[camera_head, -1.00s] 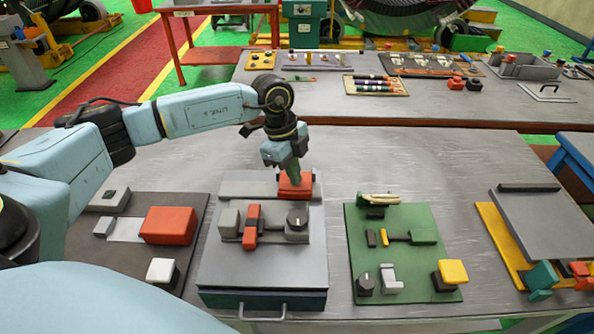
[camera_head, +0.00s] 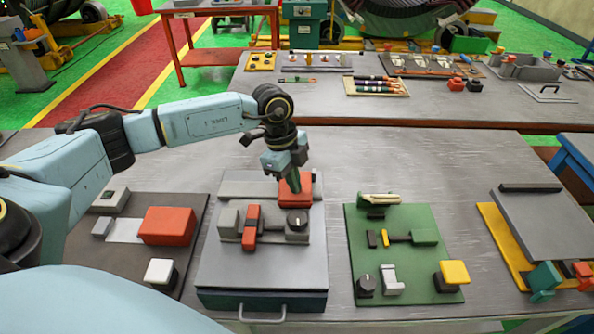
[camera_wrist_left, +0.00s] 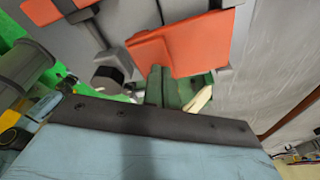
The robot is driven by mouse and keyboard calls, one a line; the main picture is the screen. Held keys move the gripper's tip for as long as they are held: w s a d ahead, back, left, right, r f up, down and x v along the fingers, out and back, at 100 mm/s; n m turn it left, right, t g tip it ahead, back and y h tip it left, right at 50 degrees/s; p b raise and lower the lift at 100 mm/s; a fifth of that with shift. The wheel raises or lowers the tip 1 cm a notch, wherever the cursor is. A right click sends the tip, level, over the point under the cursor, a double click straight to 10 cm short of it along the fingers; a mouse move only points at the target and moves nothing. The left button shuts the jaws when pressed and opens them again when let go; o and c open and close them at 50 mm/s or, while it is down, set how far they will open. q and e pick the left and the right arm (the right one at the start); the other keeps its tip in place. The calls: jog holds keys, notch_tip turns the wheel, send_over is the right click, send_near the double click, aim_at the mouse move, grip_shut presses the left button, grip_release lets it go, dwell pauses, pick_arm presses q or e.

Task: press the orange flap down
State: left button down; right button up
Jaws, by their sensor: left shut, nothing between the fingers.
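The orange flap (camera_head: 305,188) is at the back right of a grey box (camera_head: 262,268), behind a black knob. It also shows in the wrist view (camera_wrist_left: 200,42) as a flat orange plate. My left gripper (camera_head: 296,189) points down over the flap, its green fingers shut with nothing between them. In the wrist view the fingertips (camera_wrist_left: 158,75) overlap the flap's near edge. They look to be at or very close to its surface, but I cannot tell whether they touch. The fingers hide part of the flap. My right gripper is not in view.
A red lever (camera_head: 251,228) and a black knob (camera_head: 297,220) stand on the box in front of the flap. A dark panel with a red block (camera_head: 167,226) lies to the left. A green board (camera_head: 408,268) lies to the right. Bare table (camera_head: 400,165) is behind.

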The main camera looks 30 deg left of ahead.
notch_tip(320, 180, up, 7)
jog(key=p, duration=0.7)
dwell(0.4)
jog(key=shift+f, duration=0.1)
dwell(0.3)
